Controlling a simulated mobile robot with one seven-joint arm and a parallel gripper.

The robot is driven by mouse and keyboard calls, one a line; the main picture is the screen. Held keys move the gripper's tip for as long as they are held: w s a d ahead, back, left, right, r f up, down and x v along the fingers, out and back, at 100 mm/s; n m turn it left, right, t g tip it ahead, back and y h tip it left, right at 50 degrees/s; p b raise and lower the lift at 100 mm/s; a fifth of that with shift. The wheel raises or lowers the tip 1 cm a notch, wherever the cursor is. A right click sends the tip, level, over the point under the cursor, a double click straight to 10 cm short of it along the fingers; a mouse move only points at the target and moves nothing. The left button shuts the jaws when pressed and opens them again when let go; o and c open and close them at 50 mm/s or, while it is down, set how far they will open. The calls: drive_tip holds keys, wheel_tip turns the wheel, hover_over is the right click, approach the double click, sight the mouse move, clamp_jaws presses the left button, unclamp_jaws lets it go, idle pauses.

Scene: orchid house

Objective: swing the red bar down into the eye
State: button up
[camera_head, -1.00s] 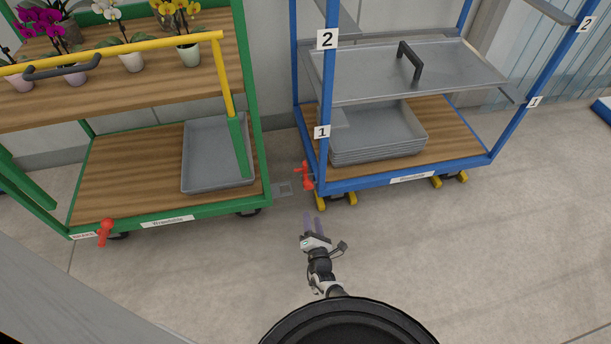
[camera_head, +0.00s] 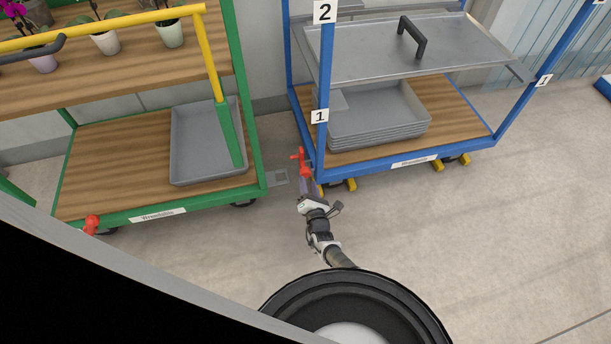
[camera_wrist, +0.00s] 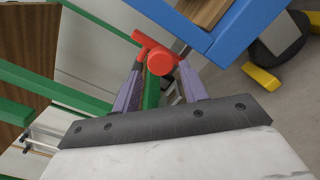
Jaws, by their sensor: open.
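The red bar (camera_head: 303,162) is mounted at the front left corner of the blue trolley (camera_head: 370,174), low down. In the wrist view the red bar (camera_wrist: 160,62) shows a round red end, with a thinner red arm pointing up and left. My gripper (camera_head: 308,187) is just below the red bar in the head view. In the wrist view its two purple fingers (camera_wrist: 163,80) are apart, with the round end between or just beyond their tips. I cannot tell whether they touch it. The eye cannot be made out in either view.
The green trolley (camera_head: 157,214) stands to the left, with a grey tray (camera_head: 208,180) and another red fitting (camera_head: 91,222) at its corner. A narrow floor gap (camera_head: 276,178) separates the trolleys. Yellow-footed casters (camera_head: 438,170) stick out under the blue trolley. The floor at right is open.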

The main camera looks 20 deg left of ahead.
drive_tip(key=shift+b+x, duration=1.1)
drive_tip(key=shift+x, duration=1.9)
drive_tip(key=shift+s, duration=0.1)
clamp_jaws()
